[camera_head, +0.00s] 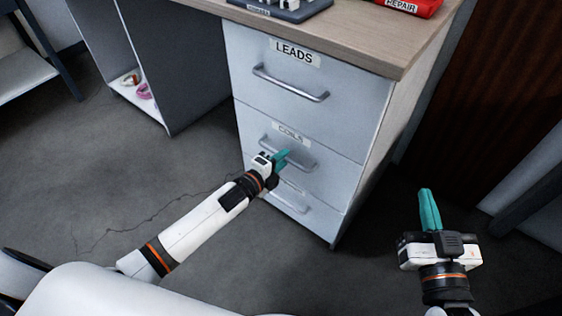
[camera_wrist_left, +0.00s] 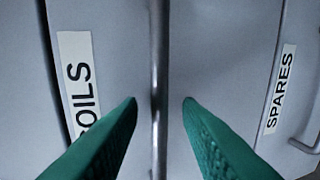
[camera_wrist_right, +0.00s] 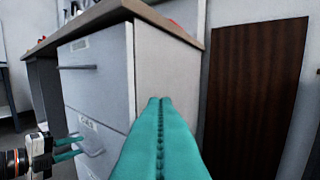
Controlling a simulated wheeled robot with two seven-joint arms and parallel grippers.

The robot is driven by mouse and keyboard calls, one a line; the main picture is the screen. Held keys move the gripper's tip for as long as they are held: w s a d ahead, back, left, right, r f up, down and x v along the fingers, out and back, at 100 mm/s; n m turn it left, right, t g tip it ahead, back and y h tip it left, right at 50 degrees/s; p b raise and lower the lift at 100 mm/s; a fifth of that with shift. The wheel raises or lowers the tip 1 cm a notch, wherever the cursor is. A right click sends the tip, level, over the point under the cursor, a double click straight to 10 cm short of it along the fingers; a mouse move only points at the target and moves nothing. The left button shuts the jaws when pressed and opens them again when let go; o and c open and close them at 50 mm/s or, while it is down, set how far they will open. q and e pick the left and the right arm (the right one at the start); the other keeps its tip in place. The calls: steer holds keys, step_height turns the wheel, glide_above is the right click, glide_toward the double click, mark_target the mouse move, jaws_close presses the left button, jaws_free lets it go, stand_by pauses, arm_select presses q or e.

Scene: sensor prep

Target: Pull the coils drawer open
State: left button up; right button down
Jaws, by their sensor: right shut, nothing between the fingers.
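The coils drawer (camera_head: 321,173) is the middle drawer of the grey cabinet, under the LEADS drawer. In the head view it looks flush with the cabinet. Its bar handle (camera_head: 300,160) also shows upright in the left wrist view (camera_wrist_left: 160,60). My left gripper (camera_head: 284,158) is at this handle; its teal fingers (camera_wrist_left: 160,102) are open, one on each side of the bar, with a gap on both sides. My right gripper (camera_head: 427,192) is shut and empty, off to the right of the cabinet; its fingers (camera_wrist_right: 160,103) press together in the right wrist view.
The LEADS drawer (camera_head: 240,60) is above and the SPARES drawer, with its label (camera_wrist_left: 280,90), is below. A wooden top (camera_head: 370,40) bears a dark tray (camera_head: 285,12) and a red REPAIR bin (camera_head: 410,5). A brown panel (camera_wrist_right: 255,100) stands at the right. Floor at left is clear.

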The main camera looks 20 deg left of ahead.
arm_select(q)
steer(key=shift+w+d, duration=0.1)
steer(key=shift+w, duration=0.1)
arm_select(e)
steer(key=shift+r, duration=0.3)
arm_select(q)
jaws_close()
steer(key=shift+s, duration=0.1)
